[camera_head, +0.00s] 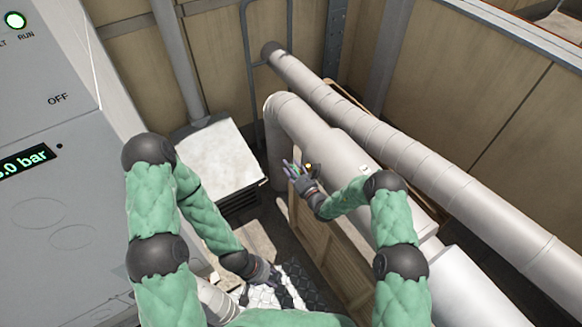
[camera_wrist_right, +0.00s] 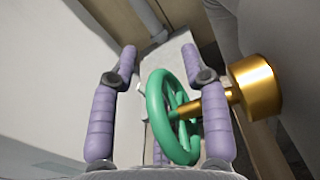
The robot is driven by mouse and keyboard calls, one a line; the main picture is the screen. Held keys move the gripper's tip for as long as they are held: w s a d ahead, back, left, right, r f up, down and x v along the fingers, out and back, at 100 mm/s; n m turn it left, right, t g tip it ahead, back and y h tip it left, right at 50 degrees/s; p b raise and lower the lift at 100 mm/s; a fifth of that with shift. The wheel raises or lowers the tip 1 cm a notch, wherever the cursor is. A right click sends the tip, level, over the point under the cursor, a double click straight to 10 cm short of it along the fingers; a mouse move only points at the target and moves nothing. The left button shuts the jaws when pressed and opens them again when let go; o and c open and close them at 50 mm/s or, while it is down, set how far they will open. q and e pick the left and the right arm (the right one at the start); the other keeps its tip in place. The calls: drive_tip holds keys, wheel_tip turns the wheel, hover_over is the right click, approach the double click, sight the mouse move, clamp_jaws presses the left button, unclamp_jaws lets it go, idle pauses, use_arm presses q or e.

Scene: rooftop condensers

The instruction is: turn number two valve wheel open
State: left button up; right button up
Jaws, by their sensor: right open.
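A green valve wheel (camera_wrist_right: 172,117) on a brass stem and fitting (camera_wrist_right: 252,88) fills the middle of the right wrist view. No number shows on it. My right gripper (camera_wrist_right: 159,58) is open, with one purple finger on each side of the wheel; I cannot tell whether either finger touches it. In the head view my right gripper (camera_head: 294,168) is beside the pale pipe, mostly covering the wheel; a small brass spot (camera_head: 308,166) shows there. My left gripper (camera_head: 272,279) is low in the picture, away from the valve, and its fingers are too unclear to read.
A large white insulated pipe (camera_head: 283,118) bends down beside the right gripper, with a second long pipe (camera_head: 390,142) behind it. A wooden crate (camera_head: 322,245) stands below. A grey cabinet (camera_head: 45,150) with a bar display blocks the left. A pale-topped box (camera_head: 215,157) stands behind.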

clamp_jaws()
drive_tip(key=shift+r+g+h+p, duration=0.1)
drive_tip(key=shift+g+h+p, duration=0.25)
drive_tip(key=shift+p, duration=0.4)
drive_tip(key=shift+w+a+f+g+h+p, duration=0.1)
drive_tip(key=shift+g+h+p, duration=0.2)
drive_tip(key=shift+g+p, duration=0.2)
drive_tip(key=shift+w+a+f+g+h+p, duration=0.1)
drive_tip(key=shift+g+h+p, duration=0.2)
drive_tip(key=shift+p, duration=0.25)
drive_tip(key=shift+f+g+h+p, duration=0.45)
drive_tip(key=shift+g+h+p, duration=0.35)
drive_tip(key=shift+g, duration=0.35)
drive_tip(key=shift+f+g+h+p, duration=0.3)
drive_tip(key=shift+g+h, duration=0.05)
drive_tip(key=shift+g, duration=0.25)
drive_tip(key=shift+f, duration=0.1)
